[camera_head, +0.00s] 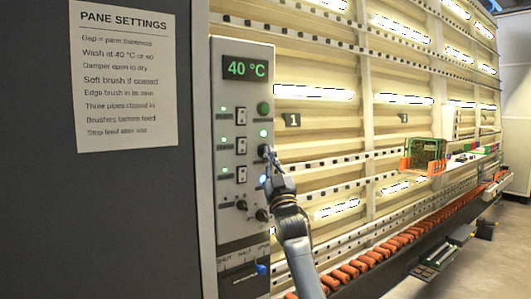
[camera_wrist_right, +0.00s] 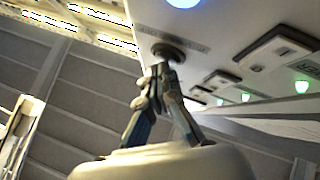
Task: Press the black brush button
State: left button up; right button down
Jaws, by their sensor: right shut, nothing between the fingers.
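The grey control panel (camera_head: 230,195) stands upright and carries a green "40 °C" display (camera_head: 246,68). In the right wrist view a round black button (camera_wrist_right: 175,49) shows just beyond the closed fingertips (camera_wrist_right: 161,70). I cannot tell whether they touch it. My left gripper is not in view.
A green round button (camera_head: 263,108) and several black switches (camera_head: 241,146) share the panel. A lit blue lamp (camera_head: 263,179) and a black knob (camera_head: 262,215) are close to my right gripper. A paper sign (camera_head: 124,75) hangs at left. Orange rollers (camera_head: 372,257) run along the washer at right.

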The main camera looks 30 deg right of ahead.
jog(key=shift+w, duration=0.15)
dwell(0.5)
jog(key=shift+s+f, duration=0.1)
jog(key=shift+s, duration=0.75)
jog(key=s, duration=0.5)
jog(key=shift+d, duration=0.25)
dwell(0.4)
